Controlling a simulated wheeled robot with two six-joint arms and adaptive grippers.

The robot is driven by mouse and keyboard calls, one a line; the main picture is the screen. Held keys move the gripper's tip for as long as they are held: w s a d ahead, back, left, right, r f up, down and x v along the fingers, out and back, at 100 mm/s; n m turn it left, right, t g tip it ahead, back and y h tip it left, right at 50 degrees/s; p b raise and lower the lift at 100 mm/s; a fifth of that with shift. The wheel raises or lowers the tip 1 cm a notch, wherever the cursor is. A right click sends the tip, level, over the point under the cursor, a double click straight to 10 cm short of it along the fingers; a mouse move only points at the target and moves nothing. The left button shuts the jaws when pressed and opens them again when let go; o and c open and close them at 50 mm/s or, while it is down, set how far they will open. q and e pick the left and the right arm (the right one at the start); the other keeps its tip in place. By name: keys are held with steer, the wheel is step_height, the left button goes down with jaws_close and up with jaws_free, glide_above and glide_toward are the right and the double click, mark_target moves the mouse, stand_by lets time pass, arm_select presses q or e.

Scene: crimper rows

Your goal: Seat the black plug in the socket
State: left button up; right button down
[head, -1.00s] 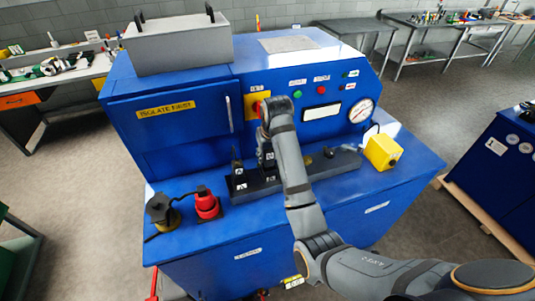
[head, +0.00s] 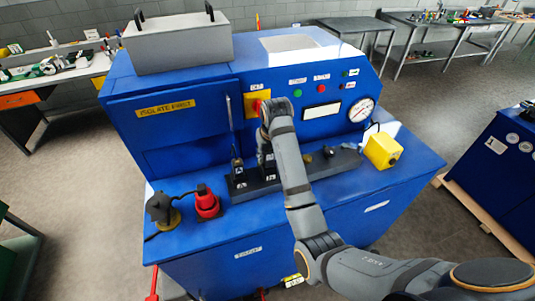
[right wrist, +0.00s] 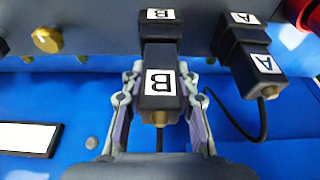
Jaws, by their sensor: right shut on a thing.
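My right gripper (right wrist: 160,98) is shut on a black plug (right wrist: 158,88) with a white B label. The plug lines up with the black socket (right wrist: 160,28), also marked B, on the dark strip. Its front end is at the socket; I cannot tell how deep it sits. In the head view my right arm partly hides the plug and the gripper (head: 265,152). A second black plug (right wrist: 262,66), marked A, is at the A socket (right wrist: 240,20) beside it, with its cable hanging in a loop. My left gripper is out of view.
The dark strip (head: 318,168) lies on the blue cabinet's ledge (head: 280,207). A red connector (head: 207,203) and a black one (head: 160,208) stand on the left. A yellow box (head: 382,151) stands on the right. Buttons and a gauge (head: 362,110) are behind.

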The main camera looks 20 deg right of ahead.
steer(key=shift+f, duration=0.45)
steer(key=c, duration=1.2)
jaws_free()
steer(key=shift+s, duration=0.1)
steer(key=shift+o, duration=1.3)
